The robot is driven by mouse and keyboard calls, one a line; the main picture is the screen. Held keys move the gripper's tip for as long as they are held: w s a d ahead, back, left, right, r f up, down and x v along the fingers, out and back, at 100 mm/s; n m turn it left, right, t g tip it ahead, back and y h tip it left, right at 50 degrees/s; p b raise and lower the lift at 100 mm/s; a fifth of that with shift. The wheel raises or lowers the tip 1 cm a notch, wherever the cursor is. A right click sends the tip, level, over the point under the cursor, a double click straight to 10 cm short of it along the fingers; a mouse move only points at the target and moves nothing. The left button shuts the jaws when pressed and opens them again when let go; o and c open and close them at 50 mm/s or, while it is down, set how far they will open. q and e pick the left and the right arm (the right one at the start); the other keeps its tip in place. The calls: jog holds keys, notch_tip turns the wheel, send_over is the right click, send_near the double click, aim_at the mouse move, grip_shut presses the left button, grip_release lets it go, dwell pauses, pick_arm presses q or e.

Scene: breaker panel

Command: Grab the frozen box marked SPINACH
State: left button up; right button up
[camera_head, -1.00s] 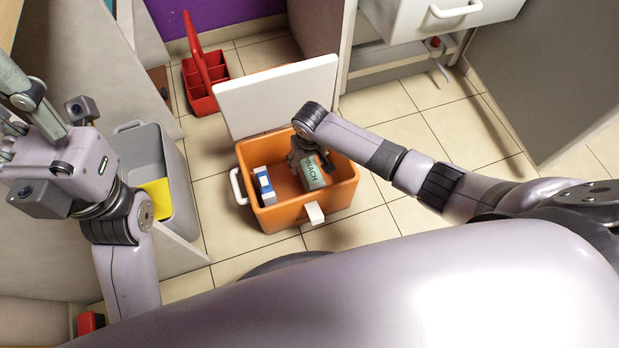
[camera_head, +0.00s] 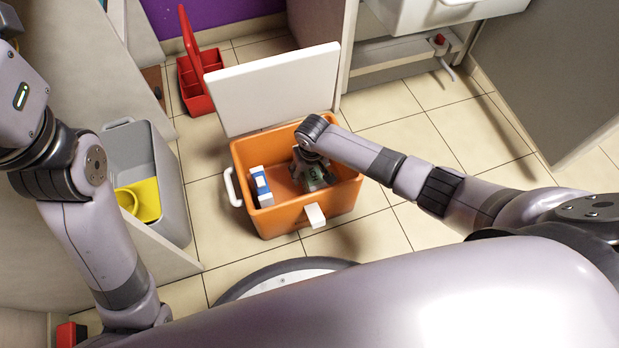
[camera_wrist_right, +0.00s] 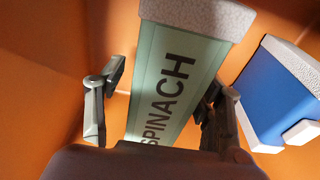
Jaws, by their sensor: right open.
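The SPINACH box (camera_wrist_right: 188,55) is pale green with dark letters and frosty white ends. It is inside the orange cooler (camera_head: 285,222), whose white lid (camera_head: 275,88) stands open. My right gripper (camera_wrist_right: 160,98) reaches down into the cooler. Its fingers are open, one on each side of the SPINACH box in the right wrist view; whether they touch it I cannot tell. In the head view the right gripper (camera_head: 312,172) covers most of the box. My left arm rises at the left edge of the head view; its fingers are out of frame.
A blue and white box (camera_head: 262,186) is in the cooler, close beside the SPINACH box in the right wrist view (camera_wrist_right: 278,95). A grey bin (camera_head: 175,205) with a yellow item stands left. A red caddy (camera_head: 196,90) is behind. Tiled floor right of the cooler is clear.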

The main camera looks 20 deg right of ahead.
jog(key=shift+c, duration=0.3)
grip_shut()
dwell(0.6)
jog(key=shift+w, duration=0.1)
